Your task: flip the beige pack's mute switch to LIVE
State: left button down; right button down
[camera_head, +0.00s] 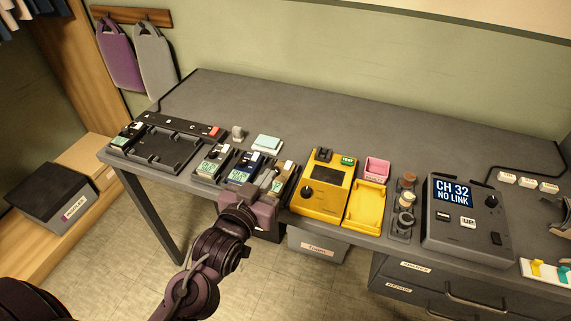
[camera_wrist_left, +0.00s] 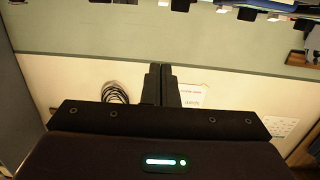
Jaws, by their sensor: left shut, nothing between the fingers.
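The beige pack (camera_head: 287,168) stands at the right end of a dark rack near the table's front edge, with a small greenish display. My left gripper partly covers it, and I cannot make out its mute switch or the switch position. My left gripper (camera_head: 266,181) is shut and empty, with its fingertips at the front left of the beige pack; I cannot tell whether they touch it. In the left wrist view the two dark fingers (camera_wrist_left: 161,84) are together with nothing between them. My right gripper is not in view.
A blue pack (camera_head: 243,169) and a grey pack (camera_head: 211,161) stand left in the rack. A yellow tester (camera_head: 322,196) stands close on the right, a dark CH 32 console (camera_head: 468,222) farther right. The back of the table (camera_head: 330,109) is clear.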

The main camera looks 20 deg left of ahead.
pick_arm(q)
jog(key=p, duration=0.1)
send_over(285, 172)
jog(key=shift+s+f, duration=0.3)
jog(key=shift+f, duration=0.15)
jog(key=f, duration=0.2)
jog(key=shift+w+f, duration=0.3)
jog(key=shift+f, duration=0.85)
